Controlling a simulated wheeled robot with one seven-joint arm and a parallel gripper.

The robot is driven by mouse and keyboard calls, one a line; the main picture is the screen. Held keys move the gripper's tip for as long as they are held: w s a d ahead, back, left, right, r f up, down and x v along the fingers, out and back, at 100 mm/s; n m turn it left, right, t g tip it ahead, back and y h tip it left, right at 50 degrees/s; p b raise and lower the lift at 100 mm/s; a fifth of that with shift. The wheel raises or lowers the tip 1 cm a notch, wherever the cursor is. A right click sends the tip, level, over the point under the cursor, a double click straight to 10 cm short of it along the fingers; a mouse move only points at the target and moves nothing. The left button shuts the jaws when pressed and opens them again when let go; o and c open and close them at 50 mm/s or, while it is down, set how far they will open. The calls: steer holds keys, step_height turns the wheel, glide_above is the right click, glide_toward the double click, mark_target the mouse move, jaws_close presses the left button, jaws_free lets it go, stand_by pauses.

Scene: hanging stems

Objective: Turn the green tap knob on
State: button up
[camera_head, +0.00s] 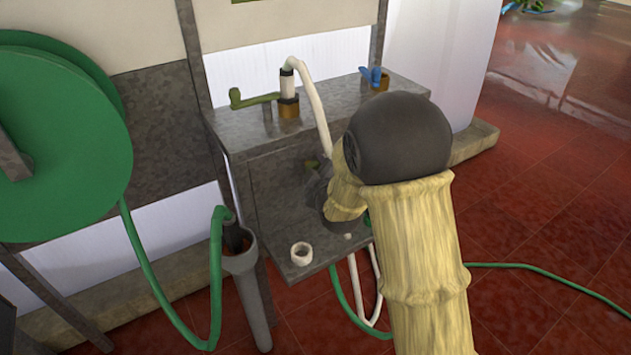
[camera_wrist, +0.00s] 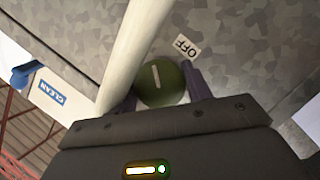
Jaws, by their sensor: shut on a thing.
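The green tap knob (camera_wrist: 163,86) is round with a pale line on its face. In the wrist view it sits between the two dark fingers of my gripper (camera_wrist: 161,80), which is shut on it. A white label reading OFF (camera_wrist: 181,47) is on the grey panel just above and right of the knob. The knob's line points roughly up in the picture, left of that label. In the head view my gripper (camera_head: 318,188) is under the grey shelf, and my arm hides most of it. Only a small bit of green (camera_head: 312,164) shows there.
A white hose (camera_wrist: 136,48) passes close beside the knob. A grey shelf (camera_head: 240,130) holds a green lever tap (camera_head: 252,98) and a blue tap (camera_head: 374,76). A white ring (camera_head: 301,253) lies on the lower ledge. A green hose reel (camera_head: 60,140) stands left.

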steer(key=n+b, duration=0.1)
steer(key=n+t+b, duration=0.1)
steer(key=n+b, duration=0.1)
steer(key=shift+f+n+t, duration=0.25)
steer(key=shift+n+t, duration=0.05)
steer(key=shift+r+n+t+b, duration=0.15)
steer(key=shift+n+t+b, duration=0.55)
steer(key=shift+n, duration=0.7)
steer(key=o, duration=1)
steer(key=shift+c, duration=0.2)
steer(key=b+v, duration=1.3)
steer(key=v, duration=0.4)
steer(key=shift+s+a+b, duration=0.2)
steer(key=shift+s+b, duration=0.1)
steer(key=shift+b, duration=0.1)
